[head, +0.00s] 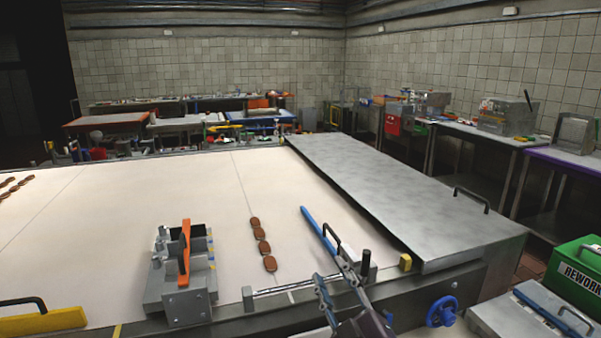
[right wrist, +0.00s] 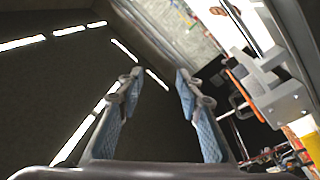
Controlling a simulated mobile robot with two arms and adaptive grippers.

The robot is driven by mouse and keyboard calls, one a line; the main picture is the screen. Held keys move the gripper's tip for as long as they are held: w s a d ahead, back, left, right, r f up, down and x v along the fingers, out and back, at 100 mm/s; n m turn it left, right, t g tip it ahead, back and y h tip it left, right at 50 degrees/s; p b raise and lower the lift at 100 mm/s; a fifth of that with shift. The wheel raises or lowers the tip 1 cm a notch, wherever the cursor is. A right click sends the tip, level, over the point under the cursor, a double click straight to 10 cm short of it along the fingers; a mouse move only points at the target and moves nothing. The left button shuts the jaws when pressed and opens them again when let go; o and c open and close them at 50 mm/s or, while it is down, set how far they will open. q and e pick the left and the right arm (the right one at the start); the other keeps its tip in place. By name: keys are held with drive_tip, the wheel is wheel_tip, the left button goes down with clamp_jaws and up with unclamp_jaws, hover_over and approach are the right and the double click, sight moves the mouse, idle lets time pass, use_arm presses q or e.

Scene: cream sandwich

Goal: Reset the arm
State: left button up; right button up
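My right gripper (head: 338,282) is at the lower middle of the head view, over the front edge of the table. In the right wrist view my right gripper (right wrist: 158,84) has its two blue-padded fingers well apart, with nothing between them. The wrist camera looks up toward the dark ceiling with light strips, and the scene is tilted. My left gripper is not in the head view.
A pale work surface (head: 120,240) carries a short row of brown cookies (head: 262,246). A metal fixture with an orange bar (head: 184,255) stands left of my gripper. A blue bar (head: 318,229) and a grey metal cover (head: 400,195) lie beyond. A green box (head: 575,263) stands right.

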drive_tip(key=s+d+f+m+g+h, duration=0.35)
drive_tip(key=s+d+f, duration=0.2)
drive_tip(key=f, duration=0.45)
drive_tip(key=s+d+f+m+g+h, duration=0.25)
drive_tip(key=s+d+f+g, duration=0.35)
drive_tip(key=f, duration=0.5)
drive_tip(key=s+d+f+m+g, duration=0.1)
drive_tip(key=s+f+m+g, duration=0.3)
drive_tip(key=s, duration=0.7)
drive_tip(key=s+d+f+n+g, duration=0.15)
drive_tip(key=s+f, duration=0.35)
drive_tip(key=s, duration=0.5)
wheel_tip(320, 180, down, 26)
drive_tip(key=s+g, duration=0.2)
drive_tip(key=s+d+f, duration=0.3)
drive_tip(key=s+f, duration=1.4)
drive_tip(key=shift+s+g+y, duration=0.3)
drive_tip(key=shift+g, duration=0.1)
